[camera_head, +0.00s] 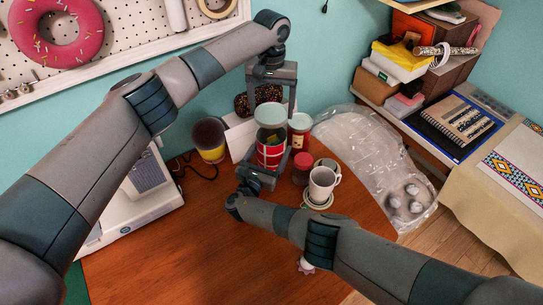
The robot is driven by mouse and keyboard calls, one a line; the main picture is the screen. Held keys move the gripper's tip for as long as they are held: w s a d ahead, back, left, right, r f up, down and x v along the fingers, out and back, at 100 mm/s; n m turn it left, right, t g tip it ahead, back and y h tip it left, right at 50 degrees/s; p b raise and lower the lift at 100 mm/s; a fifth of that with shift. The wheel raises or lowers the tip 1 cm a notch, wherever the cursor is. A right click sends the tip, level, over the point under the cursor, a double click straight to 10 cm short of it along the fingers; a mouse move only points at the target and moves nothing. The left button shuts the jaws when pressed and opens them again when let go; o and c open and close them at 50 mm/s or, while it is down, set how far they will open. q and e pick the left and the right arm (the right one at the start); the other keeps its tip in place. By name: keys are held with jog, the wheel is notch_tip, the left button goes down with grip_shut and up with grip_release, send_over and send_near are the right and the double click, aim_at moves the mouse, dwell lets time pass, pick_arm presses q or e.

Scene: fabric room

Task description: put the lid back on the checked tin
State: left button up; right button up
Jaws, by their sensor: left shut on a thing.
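The checked tin (268,155) is red with a pale patterned band and stands upright on the wooden table. A grey-green round lid (270,115) is above the tin's mouth. My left gripper (272,105) comes from above, with its fingers on either side of the lid, and is shut on it. Yellow-green contents show between lid and tin, so the lid looks raised. My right gripper (262,170) is low at the near side of the tin, hiding its lower part. I cannot tell whether its fingers touch the tin.
A jar with a pale lid (300,130) and a red-capped jar (302,168) stand close right of the tin. A white mug (322,184) is farther right. A dark and yellow cup (209,140) stands left.

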aim_at(272, 114)
jog(key=c, duration=0.3)
pick_arm(q)
jog(key=shift+f, duration=2.45)
jog(key=shift+f, duration=0.1)
jog(key=shift+f, duration=0.8)
jog(key=shift+f, duration=0.6)
jog(key=o, duration=1.1)
notch_tip(272, 114, up, 12)
jog(key=shift+f, duration=0.1)
